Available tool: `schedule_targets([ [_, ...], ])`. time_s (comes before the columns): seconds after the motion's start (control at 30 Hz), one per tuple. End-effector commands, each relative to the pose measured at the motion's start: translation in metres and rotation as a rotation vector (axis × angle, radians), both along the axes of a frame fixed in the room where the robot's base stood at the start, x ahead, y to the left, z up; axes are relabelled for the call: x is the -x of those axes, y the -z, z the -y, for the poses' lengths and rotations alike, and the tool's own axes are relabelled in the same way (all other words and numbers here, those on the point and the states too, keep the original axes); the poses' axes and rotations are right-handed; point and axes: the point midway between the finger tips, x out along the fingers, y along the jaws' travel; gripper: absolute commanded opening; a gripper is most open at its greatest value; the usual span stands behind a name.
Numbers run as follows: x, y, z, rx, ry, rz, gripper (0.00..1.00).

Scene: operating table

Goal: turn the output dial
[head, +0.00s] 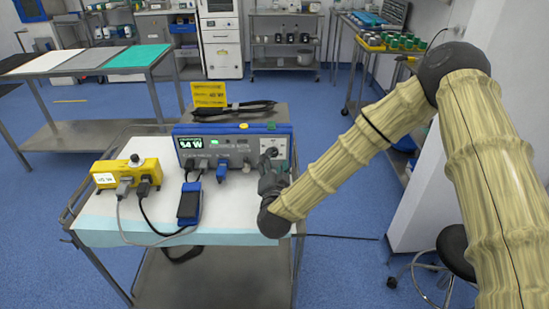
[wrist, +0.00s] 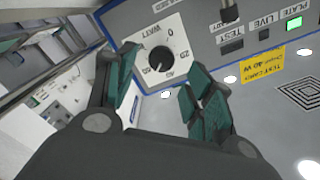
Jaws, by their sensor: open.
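The output dial is a black round knob on a white scale plate marked WATT (wrist: 163,60), on the grey front panel of a blue-edged power unit (head: 232,130). In the wrist view the plate appears rotated, with the knob uncovered. My gripper (wrist: 163,78) is open and empty, with one green-padded finger left of the knob and the other at its lower right. I see no contact with the knob. In the head view my gripper (head: 272,180) is just in front of the unit's right end, below the dial plate (head: 272,150). The unit's lit display (head: 191,143) reads 54 W.
A yellow box (head: 127,175) with plugged cables stands left on the draped table (head: 100,228). A blue-and-black pedal (head: 189,204) lies in front of the unit. Cables plug into the unit's lower front. A yellow test card (wrist: 287,64) reads 40 W.

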Motion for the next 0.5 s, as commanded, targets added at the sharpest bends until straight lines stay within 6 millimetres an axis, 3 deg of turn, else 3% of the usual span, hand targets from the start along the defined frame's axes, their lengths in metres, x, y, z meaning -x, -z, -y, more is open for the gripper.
schedule_targets([
  [0.3,0.057,0.000,0.001,0.001,-0.001,-0.002,0.53],
  [0.5,0.077,0.000,0.001,0.000,0.001,-0.001,0.53],
])
